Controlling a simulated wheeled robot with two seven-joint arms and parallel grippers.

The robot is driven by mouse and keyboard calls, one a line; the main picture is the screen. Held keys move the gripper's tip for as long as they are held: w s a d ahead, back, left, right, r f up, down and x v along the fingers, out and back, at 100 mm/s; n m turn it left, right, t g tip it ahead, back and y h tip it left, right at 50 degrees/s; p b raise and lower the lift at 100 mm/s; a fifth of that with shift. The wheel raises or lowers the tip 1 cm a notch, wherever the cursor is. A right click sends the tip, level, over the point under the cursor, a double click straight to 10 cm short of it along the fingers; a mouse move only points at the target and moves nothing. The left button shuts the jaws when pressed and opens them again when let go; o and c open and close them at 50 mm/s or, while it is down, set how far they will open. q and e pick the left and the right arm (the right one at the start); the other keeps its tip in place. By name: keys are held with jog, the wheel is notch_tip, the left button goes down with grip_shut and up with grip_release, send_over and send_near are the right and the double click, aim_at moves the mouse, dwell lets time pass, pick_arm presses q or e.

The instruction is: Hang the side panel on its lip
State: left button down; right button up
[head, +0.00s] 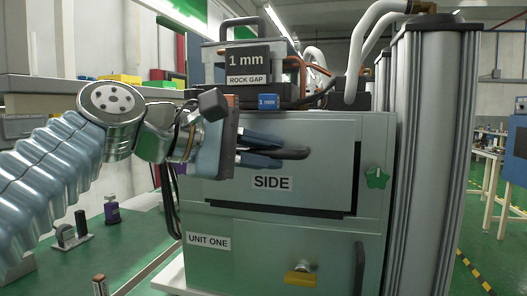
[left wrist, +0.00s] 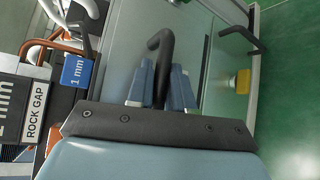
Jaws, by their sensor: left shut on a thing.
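The grey-green side panel (head: 318,185), labelled SIDE, is at the front of the cabinet. A dark strip shows along its right and bottom edges, and its upper left part is hidden behind my gripper. My left gripper (head: 278,151) is shut on the panel's black handle (head: 296,153). In the left wrist view the blue fingers (left wrist: 161,88) lie on both sides of the black handle (left wrist: 160,45). Whether the panel touches its lip cannot be told. My right gripper is not in view.
Below is a door labelled UNIT ONE (head: 208,241) with a yellow latch (head: 300,278) and a dark handle. A green knob (head: 376,178) is right of the panel. A 1 mm ROCK GAP box (head: 248,65) stands above. A grey column (head: 432,150) stands at right.

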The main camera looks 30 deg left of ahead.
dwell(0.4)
pick_arm(q)
jog(key=shift+f+b, duration=0.65)
jog(key=shift+f, duration=0.1)
jog(key=c, duration=0.9)
grip_release()
jog(key=shift+w, duration=0.1)
jog(key=shift+v, duration=7)
